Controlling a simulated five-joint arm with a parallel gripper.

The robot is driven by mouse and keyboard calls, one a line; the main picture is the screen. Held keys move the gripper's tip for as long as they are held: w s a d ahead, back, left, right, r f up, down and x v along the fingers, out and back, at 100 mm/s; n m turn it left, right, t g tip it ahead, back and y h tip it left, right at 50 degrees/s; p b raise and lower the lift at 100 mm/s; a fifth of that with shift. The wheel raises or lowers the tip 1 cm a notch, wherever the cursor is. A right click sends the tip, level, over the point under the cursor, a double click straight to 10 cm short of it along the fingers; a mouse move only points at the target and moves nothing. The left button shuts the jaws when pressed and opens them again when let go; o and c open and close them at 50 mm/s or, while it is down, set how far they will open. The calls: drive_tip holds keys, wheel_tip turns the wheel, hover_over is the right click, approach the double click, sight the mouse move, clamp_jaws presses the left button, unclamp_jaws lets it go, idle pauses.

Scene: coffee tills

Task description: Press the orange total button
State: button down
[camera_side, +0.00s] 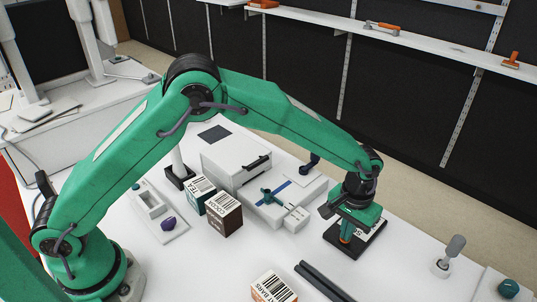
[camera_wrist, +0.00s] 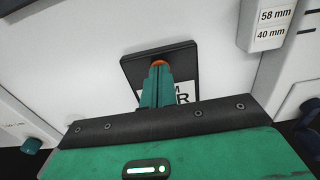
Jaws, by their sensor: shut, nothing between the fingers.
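The orange button (camera_wrist: 158,63) sits on a black plate (camera_wrist: 135,68) with a white label (camera_wrist: 188,92), mostly hidden behind my fingers in the wrist view. Only a small orange edge shows past the fingertips. My gripper (camera_wrist: 160,70) is shut and empty, its tips over the button. In the side view my gripper (camera_side: 346,233) points down at the black plate (camera_side: 366,244), and a bit of the orange button (camera_side: 344,239) shows at its tips. I cannot tell whether the tips touch the button or hover just above it.
A white box-shaped machine (camera_side: 235,155) and a white device with a blue stripe (camera_side: 275,203) stand left of the plate. A dark red carton (camera_side: 224,215) stands further left. Two dark rails (camera_side: 325,281) lie in front. A grey-handled tool (camera_side: 450,255) stands at right.

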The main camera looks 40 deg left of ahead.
drive_tip(key=shift+r, duration=2.75)
